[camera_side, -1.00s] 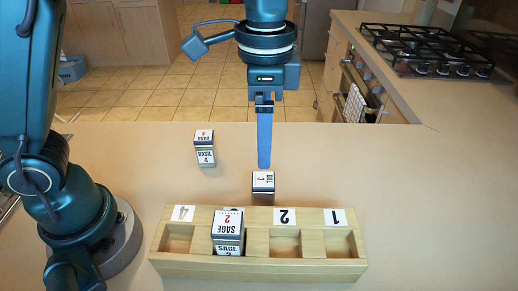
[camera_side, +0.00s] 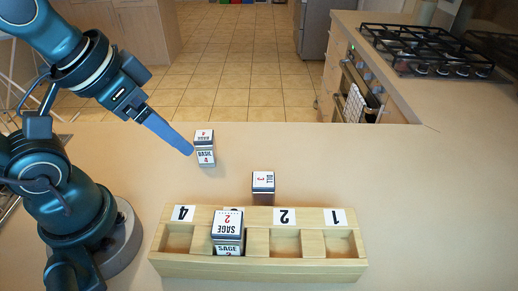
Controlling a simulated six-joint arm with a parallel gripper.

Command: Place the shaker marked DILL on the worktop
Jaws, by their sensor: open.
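The shaker marked DILL (camera_side: 263,186) stands on the worktop (camera_side: 400,200), just behind the wooden rack. Its top shows a red 3 and the word DILL, upside down in the picture. My gripper (camera_side: 188,151) is open and empty, up at the left, pointing down to the right. Its tip is by the BASIL shaker in the picture and well apart from the DILL shaker. I see the fingers edge-on.
A wooden rack (camera_side: 260,268) has slots labelled 4, 2 and 1; one label is hidden. The SAGE shaker (camera_side: 228,230) stands in the slot beside 4. The BASIL shaker (camera_side: 205,150) stands on the worktop. The worktop's right side is clear.

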